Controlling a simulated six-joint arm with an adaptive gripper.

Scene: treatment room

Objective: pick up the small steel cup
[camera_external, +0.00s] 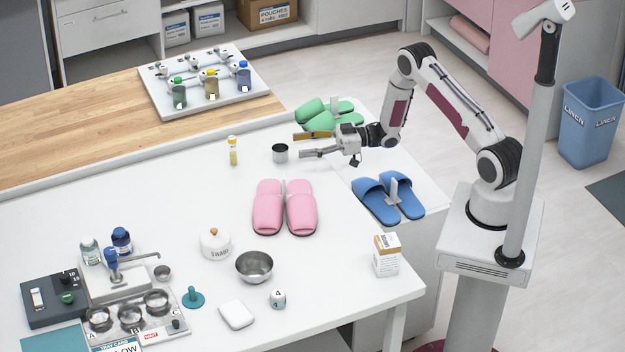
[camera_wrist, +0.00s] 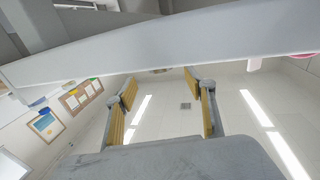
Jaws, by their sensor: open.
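The cup does not show there. Another small steel cup-like vessel (camera_external: 163,273) stands beside the instrument tray at lower left.
A yellow-filled vial (camera_external: 233,152) stands left of the cup. Pink slippers (camera_external: 285,206) lie in front, green slippers (camera_external: 330,113) behind, blue slippers (camera_external: 388,198) to the right. A steel bowl (camera_external: 254,266) and a swab jar (camera_external: 215,243) stand nearer the front. The table left of the vial is clear.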

